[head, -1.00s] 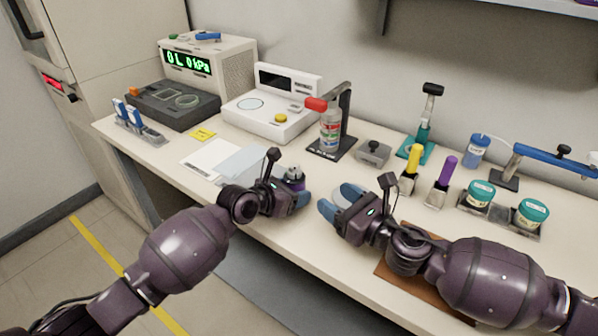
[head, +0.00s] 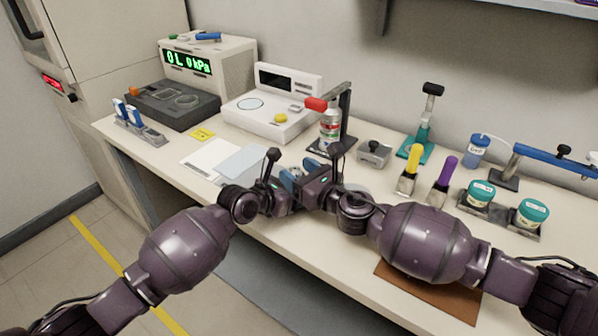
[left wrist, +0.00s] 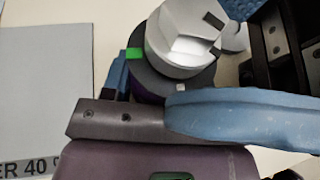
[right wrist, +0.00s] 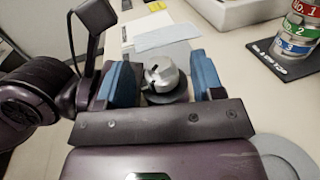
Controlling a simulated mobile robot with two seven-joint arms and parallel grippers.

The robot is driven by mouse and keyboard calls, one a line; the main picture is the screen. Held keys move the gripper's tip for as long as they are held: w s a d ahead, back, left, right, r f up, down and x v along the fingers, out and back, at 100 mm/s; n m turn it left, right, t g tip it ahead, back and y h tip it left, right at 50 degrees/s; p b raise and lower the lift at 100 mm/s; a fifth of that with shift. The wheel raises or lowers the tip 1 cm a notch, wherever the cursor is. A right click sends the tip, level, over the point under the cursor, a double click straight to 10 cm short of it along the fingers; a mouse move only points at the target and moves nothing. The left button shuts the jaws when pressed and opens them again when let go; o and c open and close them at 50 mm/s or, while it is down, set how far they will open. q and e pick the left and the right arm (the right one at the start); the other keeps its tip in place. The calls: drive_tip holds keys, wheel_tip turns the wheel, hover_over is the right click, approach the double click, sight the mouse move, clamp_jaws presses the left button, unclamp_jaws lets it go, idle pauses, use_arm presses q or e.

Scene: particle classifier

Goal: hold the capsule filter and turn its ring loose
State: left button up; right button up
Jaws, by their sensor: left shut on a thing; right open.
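The capsule filter (left wrist: 182,38) has a silver faceted top over a wider dark collar with a green mark; a little purple body shows below. In the left wrist view my left gripper (left wrist: 172,90) is shut on its body. In the right wrist view the filter's top (right wrist: 163,74) lies between the blue fingers of my right gripper (right wrist: 162,82), which is open with a gap visible beside the silver part. In the head view my right gripper (head: 304,178) meets my left gripper (head: 284,192), and both hide the filter. I cannot tell which part is the ring.
Papers (head: 240,163) lie to the left of the grippers. Behind are a white instrument (head: 272,108) and a stand with stacked numbered rings (head: 330,125). Coloured-handled tools (head: 410,170) and teal-lidded jars (head: 481,193) stand right. A brown mat (head: 430,290) lies at the front edge.

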drive_tip(key=shift+c, duration=0.3)
drive_tip(key=c, duration=0.9)
drive_tip(key=shift+o, duration=0.2)
drive_tip(key=shift+w, duration=0.1)
drive_tip(key=n+g+y, duration=0.2)
drive_tip(key=g, duration=0.1)
drive_tip(key=n+g+y, duration=0.1)
drive_tip(key=n+g, duration=0.1)
drive_tip(key=n+g+y, duration=0.2)
drive_tip(key=g, duration=0.1)
drive_tip(key=shift+w+d+n+g+y, duration=0.25)
drive_tip(key=shift+w+n+g+y, duration=0.05)
drive_tip(key=shift+w, duration=0.1)
drive_tip(key=n+g, duration=0.1)
drive_tip(key=g, duration=0.1)
drive_tip(key=n+g, duration=0.1)
drive_tip(key=g, duration=0.1)
drive_tip(key=n+g, duration=0.2)
drive_tip(key=shift+w+f+y, duration=0.1)
drive_tip(key=shift+w+y, duration=0.15)
drive_tip(key=shift+y, duration=0.05)
drive_tip(key=shift+w+a+f+n+g+h, duration=0.1)
drive_tip(key=shift+n+g+h, duration=0.15)
drive_tip(key=shift+n+g, duration=0.75)
drive_tip(key=shift+w+f+n+g+h, duration=0.1)
drive_tip(key=shift+n+g+h, duration=0.3)
drive_tip(key=shift+g, duration=1)
drive_tip(key=shift+r+n+g, duration=0.1)
drive_tip(key=shift+n+g, duration=0.3)
drive_tip(key=shift+g, duration=0.1)
